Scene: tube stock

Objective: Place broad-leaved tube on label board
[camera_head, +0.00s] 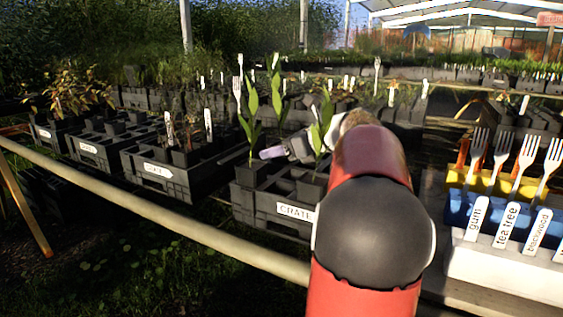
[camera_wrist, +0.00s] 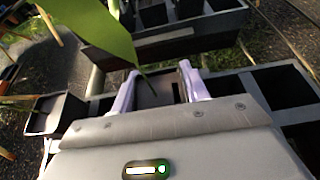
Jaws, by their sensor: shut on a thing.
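A broad-leaved tube, a dark pot with tall green leaves (camera_head: 251,104), stands in the front crate (camera_head: 243,213). My gripper (camera_head: 272,153) reaches in from the right, with a lilac finger close to this plant's stem. In the wrist view, my gripper (camera_wrist: 158,90) has its two lilac fingers around a dark tube (camera_wrist: 156,93), and a large leaf (camera_wrist: 90,32) rises in front. The tube's lower part is hidden. A second leafy plant (camera_head: 322,122) stands in a dark tube at the crate's front right. No board is clearly marked as the label board.
At right, a white stand (camera_head: 500,268) carries blue and yellow blocks with forks labelled gum, tea tree and more. More black crates (camera_head: 160,176) line the bench to the left. A pale rail (camera_head: 150,205) runs along the front. My arm hides part of the bench.

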